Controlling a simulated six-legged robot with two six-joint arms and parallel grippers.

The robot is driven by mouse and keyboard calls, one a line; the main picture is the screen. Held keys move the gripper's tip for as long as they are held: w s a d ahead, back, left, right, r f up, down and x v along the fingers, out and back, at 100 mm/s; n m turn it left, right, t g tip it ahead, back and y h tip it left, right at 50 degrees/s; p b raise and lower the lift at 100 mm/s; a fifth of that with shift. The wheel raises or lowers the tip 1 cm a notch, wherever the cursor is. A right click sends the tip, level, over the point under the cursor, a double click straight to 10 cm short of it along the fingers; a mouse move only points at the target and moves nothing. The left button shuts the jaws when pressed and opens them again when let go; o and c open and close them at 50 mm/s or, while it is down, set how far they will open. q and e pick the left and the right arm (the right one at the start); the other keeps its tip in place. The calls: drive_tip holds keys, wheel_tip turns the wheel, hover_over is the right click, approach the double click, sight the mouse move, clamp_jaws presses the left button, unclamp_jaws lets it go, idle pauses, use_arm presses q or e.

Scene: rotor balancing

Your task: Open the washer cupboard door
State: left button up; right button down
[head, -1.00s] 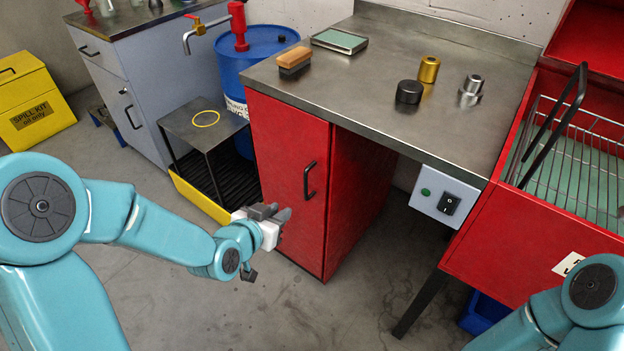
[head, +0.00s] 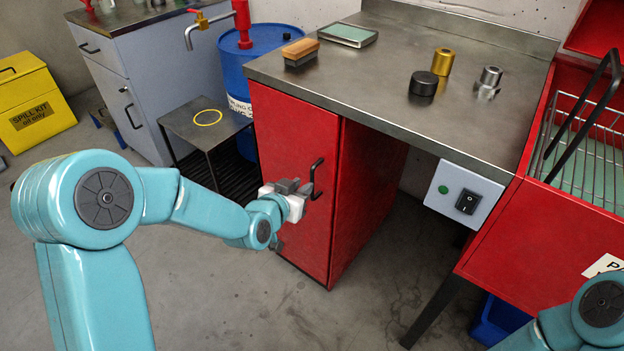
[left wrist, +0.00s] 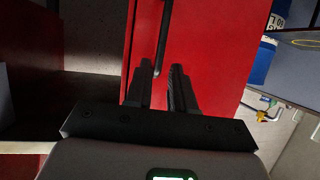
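The red washer cupboard door (head: 290,135) under the steel bench is shut, its front flush with the cupboard side. Its black bar handle (head: 316,178) stands upright near the door's right edge. My left gripper (head: 304,188) is just left of the handle's lower part, in front of the door. In the left wrist view the two dark fingers (left wrist: 161,72) are parted. The handle (left wrist: 162,40) runs down toward the gap between their tips; I cannot tell whether it touches them. My right gripper is out of view; only part of that arm shows at lower right.
A switch box (head: 463,193) hangs under the bench (head: 390,75) right of the cupboard. A red basin (head: 520,245) stands farther right. A small stand (head: 190,125) and blue drum (head: 250,70) are left of the cupboard. The floor in front is clear.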

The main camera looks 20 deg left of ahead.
sight(311, 179)
use_arm(q)
drive_tip(key=x, duration=0.7)
drive_tip(key=shift+w+b, duration=0.15)
drive_tip(key=shift+b, duration=0.15)
drive_tip(key=shift+c, duration=0.3)
clamp_jaws()
